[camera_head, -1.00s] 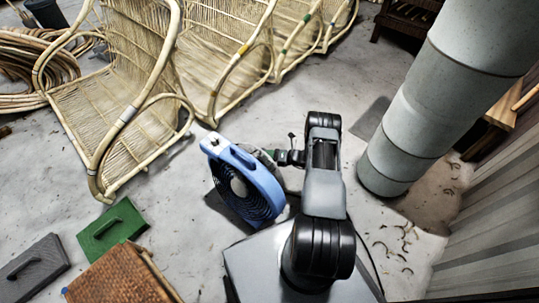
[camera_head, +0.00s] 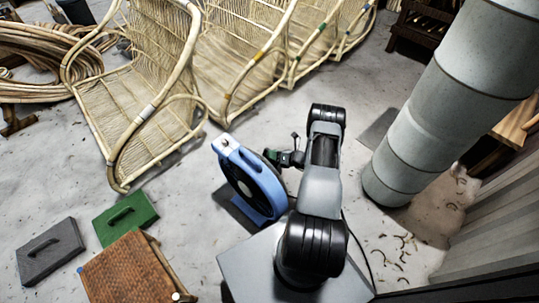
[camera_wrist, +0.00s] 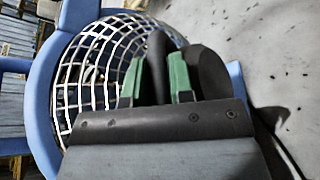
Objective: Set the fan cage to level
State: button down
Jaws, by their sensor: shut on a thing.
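The blue fan (camera_head: 277,190) stands on the floor just left of my arm in the head view, with its dark round face turned left. In the wrist view, the fan's pale wire cage (camera_wrist: 85,75) bulges toward me inside its blue frame (camera_wrist: 40,110). My gripper (camera_wrist: 157,82) has green fingertips on both sides of a dark, upright piece (camera_wrist: 157,50) at the cage, and is shut on it. A dark rounded part (camera_wrist: 210,72) stands right beside the right finger. In the head view, my gripper (camera_head: 272,156) is at the fan's right, rear side.
Rattan chairs (camera_head: 150,95) stand in a row behind the fan. A thick grey pipe (camera_head: 425,125) rises on the right. Floor left of the fan is clear.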

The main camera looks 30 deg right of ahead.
jog(key=shift+a, duration=0.1)
jog(key=c, duration=1.3)
grip_release()
jog(key=shift+w+a, duration=0.1)
jog(key=shift+c, duration=0.2)
jog(key=p+v, duration=0.3)
jog(key=v, duration=1.1)
jog(key=shift+w+r, duration=0.1)
